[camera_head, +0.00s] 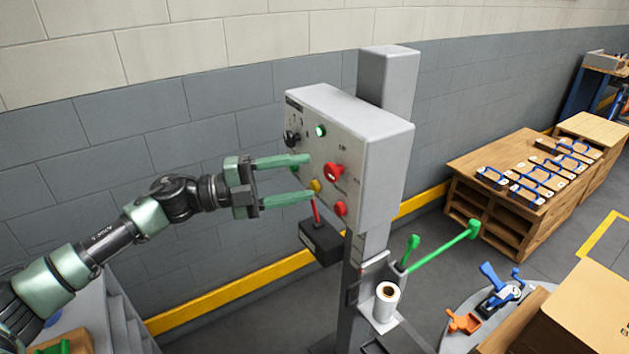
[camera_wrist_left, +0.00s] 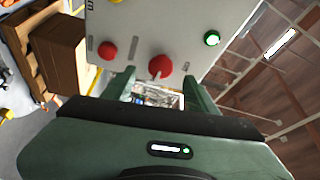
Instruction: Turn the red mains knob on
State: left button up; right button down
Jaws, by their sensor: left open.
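The red mains knob (camera_head: 334,172) is on the front panel of the grey control box (camera_head: 375,130), on a post. In the left wrist view the knob (camera_wrist_left: 161,67) has a raised grip and lies just beyond the gap between the fingertips. My left gripper (camera_head: 311,178) is open and empty, its two green fingers pointing at the panel. In the head view its fingertips lie just left of the knob. I see no grip on the knob; whether a finger touches the panel is unclear. My right gripper is not in view.
The panel also carries a red button (camera_head: 340,208), a green lamp (camera_head: 321,131), a black selector (camera_head: 291,138) and a yellow button (camera_head: 314,186). A black box (camera_head: 321,243) hangs below. Green-handled tools (camera_head: 440,248) and a white roll (camera_head: 387,297) are on the post's holder. A wooden bench (camera_head: 500,160) stands right.

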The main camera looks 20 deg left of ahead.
pick_arm(q)
jog(key=b+v, duration=0.1)
jog(key=v, duration=0.2)
jog(key=shift+s+a, duration=0.2)
jog(key=shift+a, duration=0.1)
